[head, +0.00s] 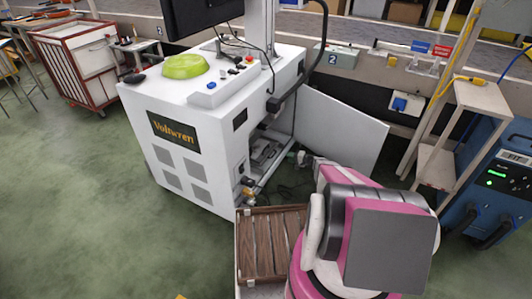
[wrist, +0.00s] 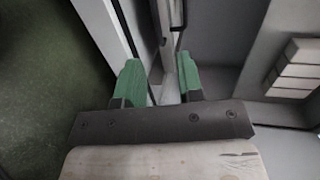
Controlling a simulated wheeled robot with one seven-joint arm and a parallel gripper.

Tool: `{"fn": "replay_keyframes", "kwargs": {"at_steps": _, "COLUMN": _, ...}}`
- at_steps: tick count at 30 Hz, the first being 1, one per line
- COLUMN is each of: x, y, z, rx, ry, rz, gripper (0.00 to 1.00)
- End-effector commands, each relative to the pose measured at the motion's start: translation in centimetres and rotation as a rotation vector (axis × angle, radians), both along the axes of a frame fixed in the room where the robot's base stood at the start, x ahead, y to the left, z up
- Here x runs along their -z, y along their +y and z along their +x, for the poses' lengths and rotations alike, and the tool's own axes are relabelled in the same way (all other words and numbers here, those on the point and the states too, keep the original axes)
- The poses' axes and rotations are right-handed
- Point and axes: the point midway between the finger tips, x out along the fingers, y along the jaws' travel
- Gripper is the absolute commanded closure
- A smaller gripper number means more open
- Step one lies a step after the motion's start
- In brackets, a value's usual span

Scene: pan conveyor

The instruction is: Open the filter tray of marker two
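The marker is a white cabinet (head: 190,125) lettered "Voltwren", standing in front of a grey box marked "2" (head: 336,59). Its right side is open and shows a dark interior with metal parts (head: 264,152) low inside. I cannot make out the filter tray for certain. In the wrist view, my gripper (wrist: 159,72) has two green fingers standing apart. A narrow grey upright bar (wrist: 169,40) shows between and beyond them, nearer the right finger; I cannot tell whether they touch. The head view does not show my gripper clearly.
A white door panel (head: 338,135) stands swung out right of the cabinet. A brown slatted crate (head: 268,245) is beside my arm. A blue machine (head: 492,185) and a wooden stand (head: 435,165) are at the right. Green floor (head: 80,200) is clear at the left.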

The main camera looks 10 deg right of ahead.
Motion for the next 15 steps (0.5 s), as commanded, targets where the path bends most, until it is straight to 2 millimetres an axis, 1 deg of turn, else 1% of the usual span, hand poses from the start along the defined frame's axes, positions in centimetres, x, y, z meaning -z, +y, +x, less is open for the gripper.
{"fn": "replay_keyframes", "kwargs": {"at_steps": 1, "x": 0.9, "y": -0.6, "z": 0.6, "rx": 0.017, "ry": -0.006, "rz": 0.014, "gripper": 0.66}}
{"fn": "replay_keyframes", "kwargs": {"at_steps": 5, "x": 1.3, "y": -0.5, "z": 1.0, "rx": 0.032, "ry": -0.014, "rz": 0.028, "gripper": 0.66}}
{"fn": "replay_keyframes", "kwargs": {"at_steps": 8, "x": 1.4, "y": 0.4, "z": 1.5, "rx": 0.032, "ry": -0.014, "rz": 0.027, "gripper": 0.66}}
{"fn": "replay_keyframes", "kwargs": {"at_steps": 15, "x": 2.2, "y": 3.8, "z": 3.9, "rx": 0.03, "ry": -0.013, "rz": 0.026, "gripper": 0.66}}
